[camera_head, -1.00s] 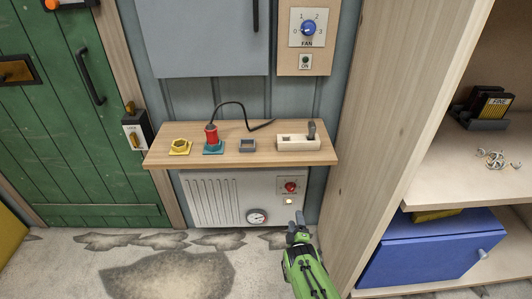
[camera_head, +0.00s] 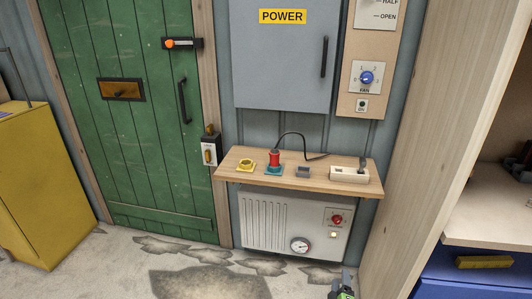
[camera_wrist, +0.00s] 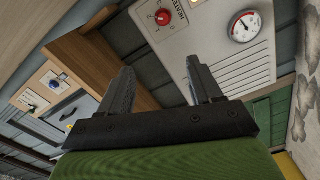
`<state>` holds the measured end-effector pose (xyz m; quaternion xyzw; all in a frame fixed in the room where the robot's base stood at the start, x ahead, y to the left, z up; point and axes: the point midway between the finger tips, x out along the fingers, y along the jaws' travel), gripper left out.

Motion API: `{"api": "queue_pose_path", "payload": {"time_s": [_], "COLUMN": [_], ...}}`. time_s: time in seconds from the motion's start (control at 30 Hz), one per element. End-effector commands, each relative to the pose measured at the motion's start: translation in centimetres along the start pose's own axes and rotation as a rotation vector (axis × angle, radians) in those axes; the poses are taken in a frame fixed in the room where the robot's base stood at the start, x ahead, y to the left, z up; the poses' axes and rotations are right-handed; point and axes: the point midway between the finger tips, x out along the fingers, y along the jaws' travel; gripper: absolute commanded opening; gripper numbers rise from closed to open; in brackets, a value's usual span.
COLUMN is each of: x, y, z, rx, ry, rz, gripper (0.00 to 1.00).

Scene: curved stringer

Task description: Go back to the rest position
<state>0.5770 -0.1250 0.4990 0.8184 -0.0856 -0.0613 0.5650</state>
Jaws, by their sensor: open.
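My gripper (camera_wrist: 160,88) is open, with its two dark fingers apart and nothing between them in the wrist view. In the head view only a small green and dark part of my arm shows at the bottom edge, right of centre. The gripper is low, in front of the heater (camera_head: 290,225) and below the wooden shelf (camera_head: 235,172). The heater, with its red knob and round gauge, also fills the upper right of the wrist view (camera_wrist: 215,50). The fingers appear apart from it.
A wooden cabinet side (camera_head: 440,130) stands close on the right. A green door (camera_head: 130,60) and yellow cabinet (camera_head: 45,190) are left. Stone floor is free in front.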

Motion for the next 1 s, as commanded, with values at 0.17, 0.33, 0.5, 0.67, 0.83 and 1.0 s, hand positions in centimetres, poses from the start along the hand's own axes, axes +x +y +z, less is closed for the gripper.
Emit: {"api": "queue_pose_path", "payload": {"time_s": [0.17,0.33,0.5,0.67,0.83,1.0], "x": [2.0,4.1,6.5,8.3,8.3,3.7], "y": [2.3,5.0,9.3,14.8,23.8,32.5], "z": [-0.7,-1.6,-2.9,-5.0,-8.8,-13.2], "rx": [0.039,0.089,0.167,0.271,0.443,0.631], "ry": [-0.033,-0.076,-0.139,-0.216,-0.325,-0.434], "rz": [-0.002,-0.011,-0.028,-0.058,-0.124,-0.228], "gripper": [0.64,0.64,0.64,0.64,0.64,0.64]}}
